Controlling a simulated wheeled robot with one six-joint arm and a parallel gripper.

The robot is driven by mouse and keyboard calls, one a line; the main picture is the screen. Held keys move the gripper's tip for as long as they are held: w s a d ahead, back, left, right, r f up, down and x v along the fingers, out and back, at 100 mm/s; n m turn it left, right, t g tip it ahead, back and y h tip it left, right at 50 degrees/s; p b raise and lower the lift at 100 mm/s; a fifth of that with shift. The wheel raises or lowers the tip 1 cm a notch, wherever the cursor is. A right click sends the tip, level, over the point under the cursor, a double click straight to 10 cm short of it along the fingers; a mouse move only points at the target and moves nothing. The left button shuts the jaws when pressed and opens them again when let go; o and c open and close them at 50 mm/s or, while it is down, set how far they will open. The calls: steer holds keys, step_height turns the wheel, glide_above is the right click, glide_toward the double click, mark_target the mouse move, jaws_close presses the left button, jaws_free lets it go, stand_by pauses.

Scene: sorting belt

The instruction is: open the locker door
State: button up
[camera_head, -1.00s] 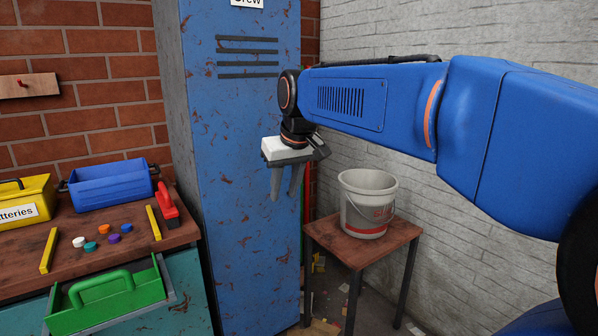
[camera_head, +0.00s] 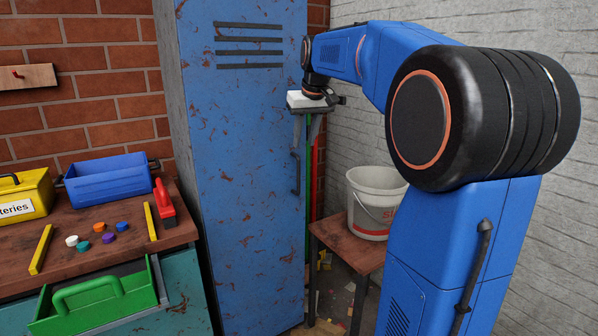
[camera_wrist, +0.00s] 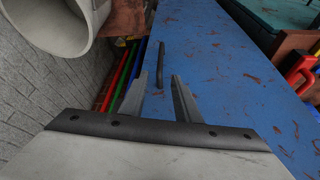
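The locker (camera_head: 245,190) is tall, blue and rust-flecked, with its door shut. Its dark upright handle (camera_head: 296,172) is near the door's right edge. My gripper (camera_head: 306,138) points down in front of the door's right edge, above the handle in the head picture. Its two grey fingers are apart with nothing between them. In the wrist view, the fingers (camera_wrist: 160,85) are spread and the handle (camera_wrist: 161,65) lies beyond the tips, roughly in line with the gap. No contact with the handle shows, and the exact distance is unclear.
A white bucket (camera_head: 370,205) stands on a small wooden stool (camera_head: 347,244) right of the locker. Red and green poles (camera_head: 314,185) stand beside the locker. A workbench (camera_head: 115,235) at left holds a blue bin (camera_head: 108,180), a yellow box (camera_head: 25,195) and small coloured pieces.

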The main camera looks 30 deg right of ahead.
mark_target(299, 167)
steer(key=x, duration=1.3)
steer(key=shift+f, duration=0.45)
steer(key=shift+c, duration=0.2)
jaws_close()
